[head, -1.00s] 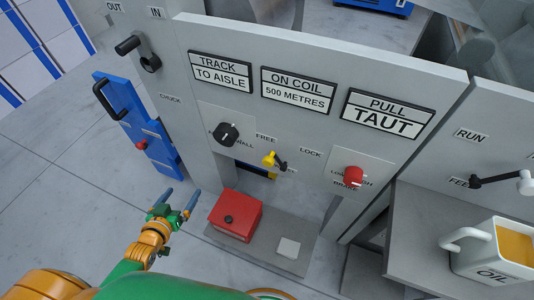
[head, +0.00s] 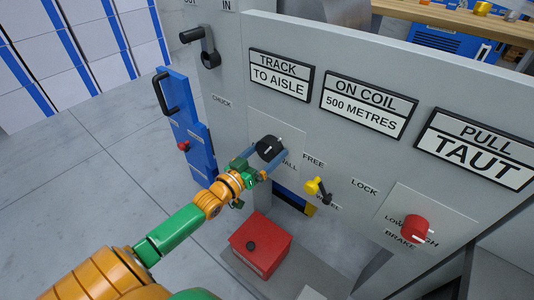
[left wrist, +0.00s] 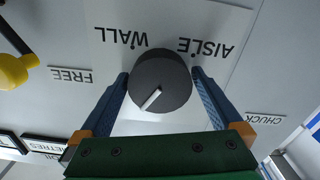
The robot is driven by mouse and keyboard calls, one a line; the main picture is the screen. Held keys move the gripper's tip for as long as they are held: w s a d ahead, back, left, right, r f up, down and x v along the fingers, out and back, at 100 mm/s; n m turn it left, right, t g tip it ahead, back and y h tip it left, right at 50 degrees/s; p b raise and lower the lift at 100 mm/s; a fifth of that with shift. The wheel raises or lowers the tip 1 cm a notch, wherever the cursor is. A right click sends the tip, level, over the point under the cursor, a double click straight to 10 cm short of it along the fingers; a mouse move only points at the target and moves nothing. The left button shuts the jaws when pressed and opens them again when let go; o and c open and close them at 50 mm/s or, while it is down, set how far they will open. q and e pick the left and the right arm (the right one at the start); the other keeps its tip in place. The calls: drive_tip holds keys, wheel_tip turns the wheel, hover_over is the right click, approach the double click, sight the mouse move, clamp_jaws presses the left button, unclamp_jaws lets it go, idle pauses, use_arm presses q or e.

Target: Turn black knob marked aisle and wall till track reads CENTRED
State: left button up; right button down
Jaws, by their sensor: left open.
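The black knob (head: 269,149) is on the grey machine panel, with a white pointer line on its face. In the left wrist view the knob (left wrist: 160,80) sits below the words WALL and AISLE, which appear upside down. The track sign (head: 281,76) reads TRACK TO AISLE. My left gripper (head: 262,160) is at the knob, with blue fingers. In the left wrist view the left gripper (left wrist: 160,92) is open, one finger on each side of the knob; whether they touch it I cannot tell. My right gripper is not in view.
A yellow lever (head: 318,187) marked FREE and LOCK sits right of the knob. A red brake knob (head: 416,229) is farther right. A red box (head: 261,245) stands below. A black crank (head: 205,47) is at upper left. Floor at left is clear.

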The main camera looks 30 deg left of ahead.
use_arm(q)
drive_tip(key=shift+c, duration=0.2)
drive_tip(key=c, duration=1)
drive_tip(key=shift+c, duration=0.2)
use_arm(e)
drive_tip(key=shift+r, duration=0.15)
use_arm(q)
drive_tip(key=shift+r+m+p, duration=0.1)
drive_tip(key=shift+m+p, duration=0.2)
drive_tip(key=shift+m, duration=0.1)
drive_tip(key=shift+m+p, duration=0.35)
drive_tip(key=shift+m, duration=0.25)
drive_tip(key=shift+m+p, duration=0.7)
drive_tip(key=shift+m, duration=1.1)
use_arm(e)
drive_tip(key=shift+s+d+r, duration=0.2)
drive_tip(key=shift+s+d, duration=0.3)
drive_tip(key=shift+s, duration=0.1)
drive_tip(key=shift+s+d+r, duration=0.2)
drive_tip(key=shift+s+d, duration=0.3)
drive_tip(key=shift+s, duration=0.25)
